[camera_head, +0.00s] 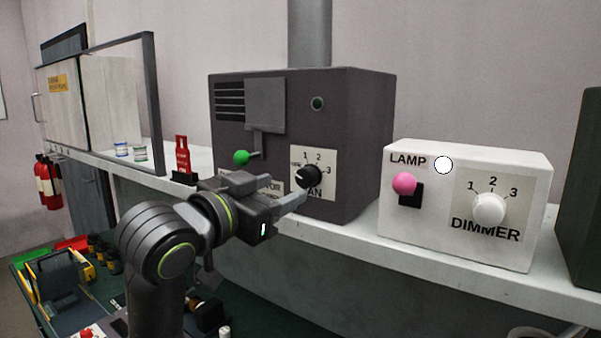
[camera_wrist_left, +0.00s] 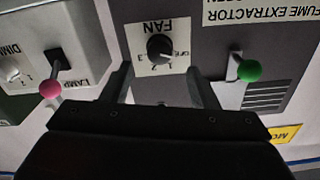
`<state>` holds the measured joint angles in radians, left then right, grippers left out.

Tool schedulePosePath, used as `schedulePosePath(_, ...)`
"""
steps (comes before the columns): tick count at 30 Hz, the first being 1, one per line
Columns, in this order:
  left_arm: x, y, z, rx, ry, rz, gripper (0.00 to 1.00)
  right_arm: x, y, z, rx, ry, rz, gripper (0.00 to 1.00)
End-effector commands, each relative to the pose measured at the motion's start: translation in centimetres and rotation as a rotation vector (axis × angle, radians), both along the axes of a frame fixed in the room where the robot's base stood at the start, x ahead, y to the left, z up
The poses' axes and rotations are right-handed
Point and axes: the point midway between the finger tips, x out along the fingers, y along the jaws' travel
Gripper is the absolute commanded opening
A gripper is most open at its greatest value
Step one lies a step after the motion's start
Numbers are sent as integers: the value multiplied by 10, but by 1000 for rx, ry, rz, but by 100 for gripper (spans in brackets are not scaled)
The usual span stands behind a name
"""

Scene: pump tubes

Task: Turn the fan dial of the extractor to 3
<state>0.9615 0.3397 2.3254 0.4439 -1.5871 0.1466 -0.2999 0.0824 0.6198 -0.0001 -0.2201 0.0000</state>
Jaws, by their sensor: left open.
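The fume extractor (camera_head: 357,150) is a dark grey box on the shelf. Its black fan dial (camera_head: 308,177) sits on a white plate marked OFF, 1, 2 and 3; the pointer is too small to read surely. My left gripper (camera_head: 278,190) is open, in front of the extractor at the lower left of the dial. In the left wrist view the dial (camera_wrist_left: 160,48) appears upside down, beyond and roughly between the two open fingers (camera_wrist_left: 160,76). The fingers look apart from the dial. My right gripper is not in view.
A green-knobbed lever (camera_head: 242,157) is left of the dial on the extractor. The white lamp box (camera_head: 465,243), with a pink-knobbed switch (camera_head: 404,183) and white dimmer dial (camera_head: 489,208), stands to the right. A small red sign (camera_head: 182,155) stands left.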

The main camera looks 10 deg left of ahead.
Motion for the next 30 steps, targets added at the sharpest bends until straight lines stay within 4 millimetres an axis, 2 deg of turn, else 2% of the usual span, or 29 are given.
schedulePosePath(6,37,-16,2,-3,6,-2,54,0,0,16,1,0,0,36)
schedulePosePath(12,58,-24,1,-1,3,-1,54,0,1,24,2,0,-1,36)
schedulePosePath(24,64,-26,0,1,-1,1,54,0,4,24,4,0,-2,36)
schedulePosePath(30,64,-26,0,1,0,0,29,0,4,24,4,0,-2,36)
